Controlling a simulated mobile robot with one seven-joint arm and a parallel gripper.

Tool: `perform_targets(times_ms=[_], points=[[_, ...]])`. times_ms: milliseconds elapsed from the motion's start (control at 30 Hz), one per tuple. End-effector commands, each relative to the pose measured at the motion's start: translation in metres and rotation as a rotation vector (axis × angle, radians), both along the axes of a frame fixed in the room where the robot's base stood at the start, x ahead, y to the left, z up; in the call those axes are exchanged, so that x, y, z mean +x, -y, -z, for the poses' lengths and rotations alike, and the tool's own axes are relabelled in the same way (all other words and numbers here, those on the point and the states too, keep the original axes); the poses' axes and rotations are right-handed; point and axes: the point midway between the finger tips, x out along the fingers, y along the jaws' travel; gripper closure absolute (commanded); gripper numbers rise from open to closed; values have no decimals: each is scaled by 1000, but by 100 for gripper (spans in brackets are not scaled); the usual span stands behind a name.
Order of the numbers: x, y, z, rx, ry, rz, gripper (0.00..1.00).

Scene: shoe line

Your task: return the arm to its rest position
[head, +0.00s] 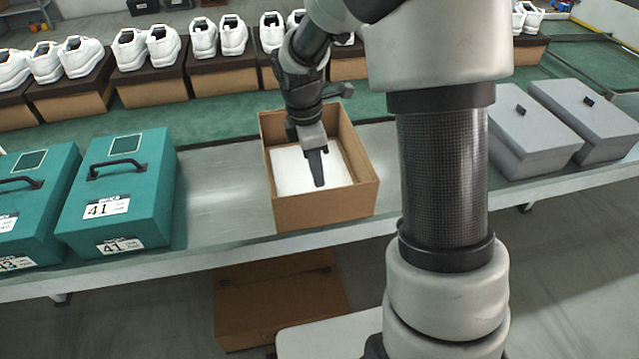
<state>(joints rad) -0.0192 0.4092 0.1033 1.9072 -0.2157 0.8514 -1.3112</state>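My gripper (318,170) points down over the open cardboard box (325,208) on the steel table. Its dark fingers show in front of the white lining (290,172) in the box. I see no shoe in the fingers. The fingers are seen edge-on, so I cannot tell whether they are open or shut. My arm stands in front of the table on the right and hides part of the scene behind it.
Teal boxes marked 41 (120,190) and 43 (35,205) stand left. Grey lidded boxes (535,130) stand right. White shoes on brown boxes (150,85) line the back on a green belt (200,125). A closed brown box (275,300) lies below. Bare table (220,200) shows left of the open box.

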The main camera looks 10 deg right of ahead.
Motion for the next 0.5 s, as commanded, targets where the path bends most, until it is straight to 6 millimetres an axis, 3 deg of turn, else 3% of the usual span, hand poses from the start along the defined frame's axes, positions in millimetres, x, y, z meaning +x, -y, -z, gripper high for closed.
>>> perform_targets(times_ms=[33,200,500], points=[[1,-1,-14,1,3,1,76],[0,-5,-38,1,1,0,76],[-1,-6,-50,1,2,7,76]])
